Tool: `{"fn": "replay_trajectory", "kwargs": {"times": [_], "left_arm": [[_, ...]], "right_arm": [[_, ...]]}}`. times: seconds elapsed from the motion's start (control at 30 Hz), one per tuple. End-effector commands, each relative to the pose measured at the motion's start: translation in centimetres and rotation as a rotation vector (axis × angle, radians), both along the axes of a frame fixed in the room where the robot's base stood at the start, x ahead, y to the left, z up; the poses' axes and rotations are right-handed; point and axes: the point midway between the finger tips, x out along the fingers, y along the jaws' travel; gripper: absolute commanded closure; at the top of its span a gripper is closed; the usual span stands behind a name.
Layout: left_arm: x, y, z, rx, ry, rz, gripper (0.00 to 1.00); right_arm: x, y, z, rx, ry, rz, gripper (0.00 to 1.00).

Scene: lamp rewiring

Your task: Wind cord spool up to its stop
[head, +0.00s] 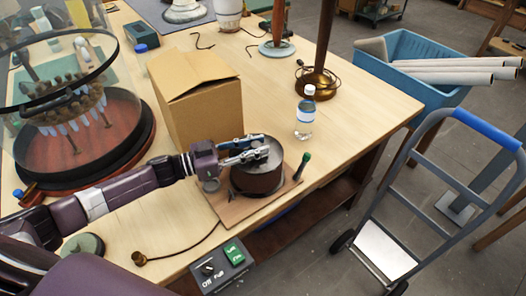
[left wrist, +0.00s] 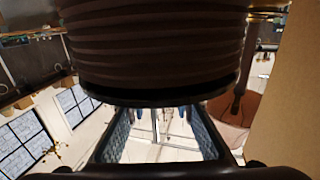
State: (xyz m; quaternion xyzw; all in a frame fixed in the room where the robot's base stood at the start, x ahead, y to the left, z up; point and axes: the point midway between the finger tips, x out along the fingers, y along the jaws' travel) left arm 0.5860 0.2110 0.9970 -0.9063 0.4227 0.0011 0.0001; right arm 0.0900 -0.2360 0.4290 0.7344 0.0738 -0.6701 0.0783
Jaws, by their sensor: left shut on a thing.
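The cord spool (head: 257,178) is a dark brown drum with a grey metal top, mounted on a flat wooden board (head: 228,208). It fills the upper part of the left wrist view (left wrist: 155,50), where its ridged side shows. My left gripper (head: 262,150) reaches in from the left, its fingers over the spool's top. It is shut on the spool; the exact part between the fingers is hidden. A green-tipped post (head: 304,161) stands at the board's right side. A dark cord (head: 190,249) runs on the table to a brass end (head: 139,258). My right gripper is not in view.
A cardboard box (head: 205,105) stands close behind the gripper. A water bottle (head: 305,113) and a brass lamp base (head: 317,82) stand behind the spool. A switch box (head: 222,266) sits at the front edge. A glass-domed piece (head: 75,125) fills the left.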

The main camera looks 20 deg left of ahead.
Motion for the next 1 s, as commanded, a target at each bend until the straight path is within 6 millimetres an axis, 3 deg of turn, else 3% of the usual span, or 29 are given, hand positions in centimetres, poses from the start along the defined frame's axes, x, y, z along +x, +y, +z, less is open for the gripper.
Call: {"fn": "replay_trajectory", "kwargs": {"times": [0.03, 0.3, 0.83, 0.87, 1.0], "left_arm": [[0.2, 0.2, -0.3, 0.003, -0.005, -0.022, 1.00], [0.1, 0.3, 0.0, -0.001, -0.005, -0.110, 1.00], [0.0, 0.2, 0.2, -0.002, -0.003, -0.130, 1.00], [0.0, 0.2, 0.2, -0.002, -0.003, -0.130, 0.75], [0.0, 0.2, 0.1, -0.002, -0.003, -0.130, 0.59]], "right_arm": [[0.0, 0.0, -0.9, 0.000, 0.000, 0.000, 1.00], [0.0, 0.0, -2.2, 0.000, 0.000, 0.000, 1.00], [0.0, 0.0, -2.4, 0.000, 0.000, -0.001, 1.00], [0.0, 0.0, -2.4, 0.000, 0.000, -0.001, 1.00], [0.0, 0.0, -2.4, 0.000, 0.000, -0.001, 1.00]]}}
